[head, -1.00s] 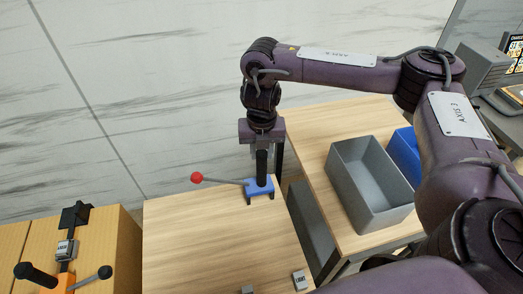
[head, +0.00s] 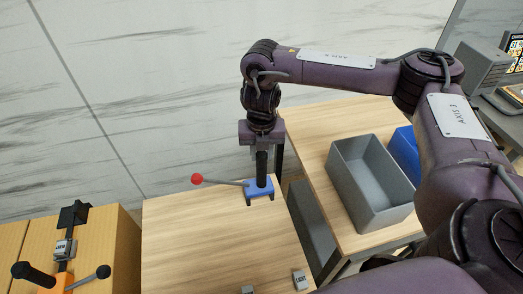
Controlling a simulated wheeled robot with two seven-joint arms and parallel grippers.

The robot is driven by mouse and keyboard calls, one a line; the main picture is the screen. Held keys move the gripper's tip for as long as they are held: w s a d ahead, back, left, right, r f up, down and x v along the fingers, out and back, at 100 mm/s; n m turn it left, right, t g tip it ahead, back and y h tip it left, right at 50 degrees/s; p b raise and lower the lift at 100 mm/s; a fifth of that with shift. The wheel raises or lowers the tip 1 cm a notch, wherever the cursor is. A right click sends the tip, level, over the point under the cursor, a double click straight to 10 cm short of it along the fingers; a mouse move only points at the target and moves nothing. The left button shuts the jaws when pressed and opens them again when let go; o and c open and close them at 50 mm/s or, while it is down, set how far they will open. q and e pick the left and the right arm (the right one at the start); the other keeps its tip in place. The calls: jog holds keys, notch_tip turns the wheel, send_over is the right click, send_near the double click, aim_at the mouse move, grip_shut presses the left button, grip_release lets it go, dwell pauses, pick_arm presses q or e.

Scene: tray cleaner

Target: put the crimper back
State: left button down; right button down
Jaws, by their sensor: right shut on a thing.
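The crimper (head: 259,188) has a blue base, a dark upright body and a long lever with a red ball (head: 197,179) pointing left. It is upright at the far right part of the middle wooden table (head: 200,235). My right gripper (head: 262,152) points down from above and is shut on the crimper's dark upright body. I cannot tell whether the base touches the table top. My left gripper is not in view.
A grey bin (head: 370,180) and a blue bin (head: 405,152) are on the right table (head: 308,125). Small labelled blocks (head: 300,280) lie at the middle table's front edge. An orange device with black handles (head: 50,280) stands at left. The middle table is mostly clear.

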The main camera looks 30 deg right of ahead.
jog(key=c, duration=1)
grip_release()
jog(key=shift+f, duration=0.1)
jog(key=shift+s+a+r+p, duration=0.1)
jog(key=shift+r+p, duration=0.25)
jog(key=shift+r, duration=1.65)
jog(key=shift+s+r+p, duration=0.1)
jog(key=shift+r+p, duration=0.2)
jog(key=shift+r, duration=1.65)
